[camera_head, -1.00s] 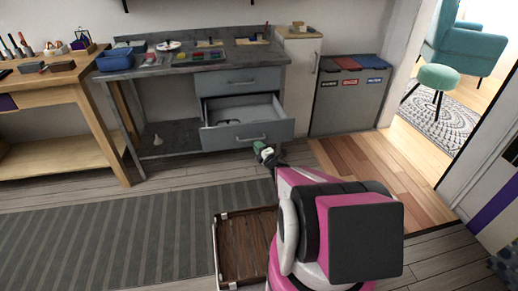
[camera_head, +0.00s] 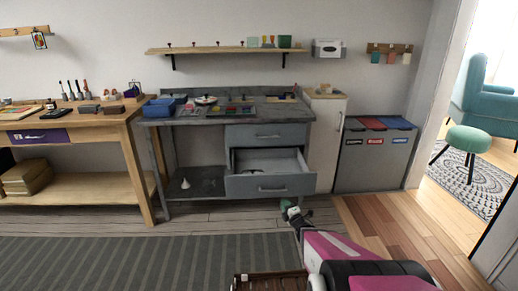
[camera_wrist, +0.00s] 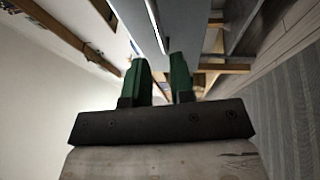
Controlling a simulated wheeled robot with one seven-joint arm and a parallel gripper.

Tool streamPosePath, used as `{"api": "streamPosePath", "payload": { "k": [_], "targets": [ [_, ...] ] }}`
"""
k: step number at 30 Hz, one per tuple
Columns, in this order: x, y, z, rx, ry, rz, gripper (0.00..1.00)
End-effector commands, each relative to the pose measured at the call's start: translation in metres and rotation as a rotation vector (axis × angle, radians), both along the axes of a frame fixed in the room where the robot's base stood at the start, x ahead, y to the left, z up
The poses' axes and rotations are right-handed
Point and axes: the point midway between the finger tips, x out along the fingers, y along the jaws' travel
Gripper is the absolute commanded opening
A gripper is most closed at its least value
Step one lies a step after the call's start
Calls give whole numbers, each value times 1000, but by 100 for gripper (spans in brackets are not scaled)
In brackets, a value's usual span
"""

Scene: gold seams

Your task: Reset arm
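My gripper (camera_head: 291,211) is in front of the grey workbench in the head view, at the end of my pink arm, low and just ahead of the pulled-out drawer. In the wrist view its two green fingers (camera_wrist: 165,82) stand apart with a gap between them and nothing in the gap. The open drawer (camera_head: 270,184) is the lower one of the grey workbench (camera_head: 215,119); a dark item lies inside it. The upper drawer (camera_head: 266,136) is shut.
A wooden tray (camera_head: 270,281) shows beside my arm at the bottom. Bins with coloured lids (camera_head: 376,158) and a narrow cabinet (camera_head: 325,147) stand right of the workbench. A wooden table (camera_head: 75,125) stands left. The striped rug (camera_head: 120,262) is clear. A wall shelf (camera_head: 225,50) hangs above.

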Motion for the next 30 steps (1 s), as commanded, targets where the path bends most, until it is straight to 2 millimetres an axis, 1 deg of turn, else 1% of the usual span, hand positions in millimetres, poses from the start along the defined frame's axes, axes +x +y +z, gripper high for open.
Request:
{"api": "streamPosePath", "payload": {
  "k": [4, 8, 11, 14, 17, 20, 23, 26, 30],
  "targets": [
    [8, -8, 7, 63, 118, -73, 22],
    [14, -20, 11, 162, 279, -180, 22],
    [15, -29, 14, 258, 414, -275, 22],
    [11, -36, 16, 365, 555, -380, 22],
    [1, -42, 18, 479, 693, -491, 22],
    [-14, -44, 20, 595, 827, -605, 22],
    [-33, -42, 23, 708, 959, -723, 22],
    [-56, -38, 28, 818, 1088, -846, 22],
    [-94, -27, 38, 958, 1266, -1025, 22]
  ]
}}
